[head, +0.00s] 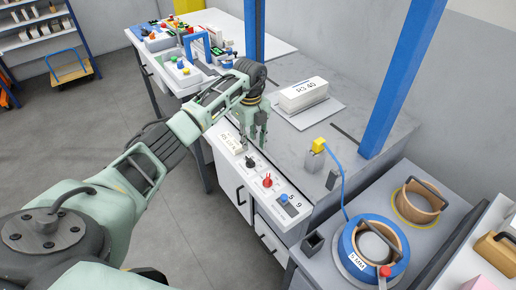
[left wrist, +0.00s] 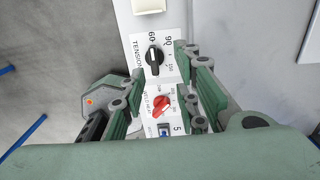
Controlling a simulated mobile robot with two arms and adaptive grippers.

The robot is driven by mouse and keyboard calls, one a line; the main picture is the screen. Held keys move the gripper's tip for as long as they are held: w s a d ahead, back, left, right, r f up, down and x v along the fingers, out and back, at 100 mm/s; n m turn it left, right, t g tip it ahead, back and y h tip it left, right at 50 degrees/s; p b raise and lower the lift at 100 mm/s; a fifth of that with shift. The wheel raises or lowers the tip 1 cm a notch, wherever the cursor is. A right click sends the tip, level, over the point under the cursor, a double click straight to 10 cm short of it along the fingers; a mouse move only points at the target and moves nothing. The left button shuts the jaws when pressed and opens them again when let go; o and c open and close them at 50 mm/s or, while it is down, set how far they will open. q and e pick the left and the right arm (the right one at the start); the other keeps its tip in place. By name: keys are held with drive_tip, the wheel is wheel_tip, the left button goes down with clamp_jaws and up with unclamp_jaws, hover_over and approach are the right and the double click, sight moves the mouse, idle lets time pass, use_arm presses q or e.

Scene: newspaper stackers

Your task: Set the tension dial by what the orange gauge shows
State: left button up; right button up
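The tension dial, a black knob on a white plate marked TENSION, shows in the left wrist view (left wrist: 154,60); numbers stand around it. Its white pointer mark is toward the top of that picture. In the head view the black knob (head: 250,162) sits on the bench's front panel. My left gripper (head: 254,142) is just above it, fingers down. In the left wrist view its fingers (left wrist: 162,92) are apart, one on each side of the panel strip, with nothing held. Contact with the knob cannot be told. I cannot make out an orange gauge. My right gripper is not in view.
A red knob (head: 267,181) and a blue switch (head: 284,199) are close along the same panel. A white block (head: 303,95) lies on the bench behind. A blue post (head: 400,80) and a blue ring (head: 352,243) stand to the right.

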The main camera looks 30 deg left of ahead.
sight(250, 159)
use_arm(q)
drive_tip(key=shift+s+f+p, duration=0.3)
drive_tip(key=shift+s+f, duration=0.35)
drive_tip(key=shift+f, duration=0.1)
wheel_tip(250, 159, down, 4)
drive_tip(key=shift+s+r, duration=0.1)
drive_tip(key=shift+w+f+p, duration=0.2)
drive_tip(key=shift+f+p, duration=0.1)
drive_tip(key=shift+f, duration=0.4)
drive_tip(key=shift+s, duration=0.1)
drive_tip(key=c, duration=0.5)
clamp_jaws()
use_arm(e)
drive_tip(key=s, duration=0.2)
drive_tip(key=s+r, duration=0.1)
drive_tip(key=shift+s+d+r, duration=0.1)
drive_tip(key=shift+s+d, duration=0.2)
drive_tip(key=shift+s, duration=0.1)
